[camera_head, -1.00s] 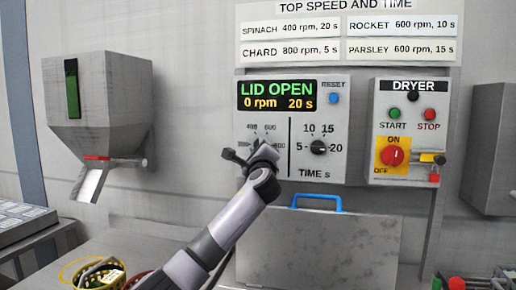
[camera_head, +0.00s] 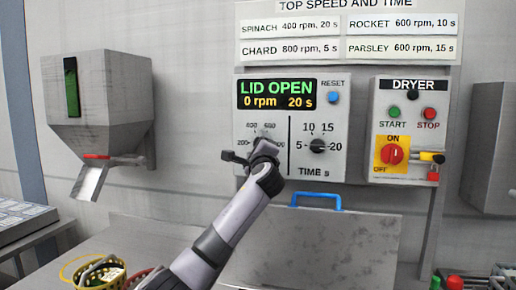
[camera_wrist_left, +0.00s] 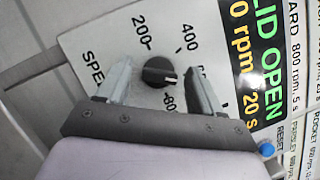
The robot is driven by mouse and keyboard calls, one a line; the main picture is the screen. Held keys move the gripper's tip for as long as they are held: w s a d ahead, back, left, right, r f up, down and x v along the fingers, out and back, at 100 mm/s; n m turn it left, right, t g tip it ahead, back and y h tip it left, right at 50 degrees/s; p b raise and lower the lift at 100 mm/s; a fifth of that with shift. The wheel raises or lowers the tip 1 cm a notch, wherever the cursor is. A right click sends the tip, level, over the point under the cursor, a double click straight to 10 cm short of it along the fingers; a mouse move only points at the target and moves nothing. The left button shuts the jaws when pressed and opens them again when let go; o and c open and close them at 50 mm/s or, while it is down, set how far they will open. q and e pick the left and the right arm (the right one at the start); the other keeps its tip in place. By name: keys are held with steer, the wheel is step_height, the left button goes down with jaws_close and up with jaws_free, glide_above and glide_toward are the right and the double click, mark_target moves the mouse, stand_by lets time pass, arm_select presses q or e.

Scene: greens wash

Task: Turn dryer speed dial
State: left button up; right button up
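The black round speed dial (camera_wrist_left: 159,72) is on the grey panel, with 200, 400 and partly covered higher numbers around it in the left wrist view. Its pale mark shows, but I cannot tell exactly which number it points to. My left gripper (camera_wrist_left: 158,82) is open, with one finger on each side of the dial and gaps visible. In the head view my left gripper (camera_head: 250,156) is at the panel and hides most of the dial. The display (camera_head: 278,95) reads LID OPEN, 0 rpm, 20 s. My right gripper is not in view.
The time dial (camera_head: 317,146) and blue reset button (camera_head: 334,98) are on the same panel. The dryer box (camera_head: 408,130) with its red switch is to the right. A blue handle (camera_head: 316,195) is below. A yellow-rimmed basket (camera_head: 92,268) stands at lower left.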

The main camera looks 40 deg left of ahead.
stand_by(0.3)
arm_select(q)
steer(key=b+v, duration=0.1)
steer(key=v, duration=0.6)
steer(key=shift+b, duration=0.35)
stand_by(0.4)
